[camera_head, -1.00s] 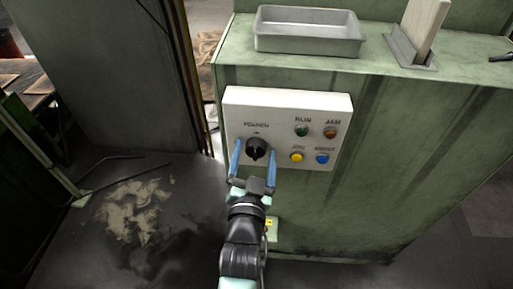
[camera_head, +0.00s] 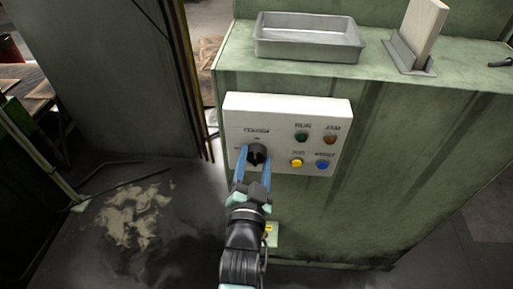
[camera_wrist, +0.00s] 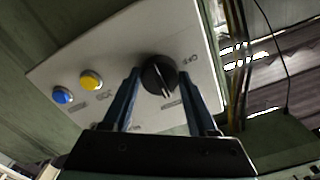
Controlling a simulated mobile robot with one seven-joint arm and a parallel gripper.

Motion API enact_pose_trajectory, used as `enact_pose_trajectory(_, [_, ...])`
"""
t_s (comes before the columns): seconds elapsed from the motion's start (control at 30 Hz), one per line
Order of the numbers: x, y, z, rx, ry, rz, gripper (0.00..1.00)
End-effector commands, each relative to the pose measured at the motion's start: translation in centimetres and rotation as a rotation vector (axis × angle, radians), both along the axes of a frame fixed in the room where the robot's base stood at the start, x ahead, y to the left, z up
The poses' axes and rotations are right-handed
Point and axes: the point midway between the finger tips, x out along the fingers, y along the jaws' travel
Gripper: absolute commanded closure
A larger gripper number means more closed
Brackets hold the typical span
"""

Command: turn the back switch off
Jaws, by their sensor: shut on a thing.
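The switch is a round black knob (camera_head: 257,153) on the left part of a white control panel (camera_head: 285,112). It also shows in the wrist view (camera_wrist: 158,72), with an OFF marking on the panel beside it. My gripper (camera_head: 256,158) has its two blue fingers on either side of the knob and is shut on it. In the wrist view the fingers (camera_wrist: 160,80) flank the knob, and a pale line shows on the knob's face. The fingers hide part of the knob's sides in the head view.
Green and red-brown round parts (camera_head: 302,137) and yellow and blue buttons (camera_head: 309,164) sit on the panel's right side. A metal tray (camera_head: 308,48) and a wooden block in a holder (camera_head: 424,28) are on the green machine top. Open floor lies at the left.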

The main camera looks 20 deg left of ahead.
Motion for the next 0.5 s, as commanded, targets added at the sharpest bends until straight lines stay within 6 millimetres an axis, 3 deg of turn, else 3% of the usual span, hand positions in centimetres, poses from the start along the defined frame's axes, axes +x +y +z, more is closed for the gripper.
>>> enact_pose_trajectory(0.27, [-0.01,0.02,0.0,-0.025,-0.008,0.001,1.0])
enact_pose_trajectory(0.5, [-0.03,0.11,0.11,-0.341,-0.098,0.002,1.0])
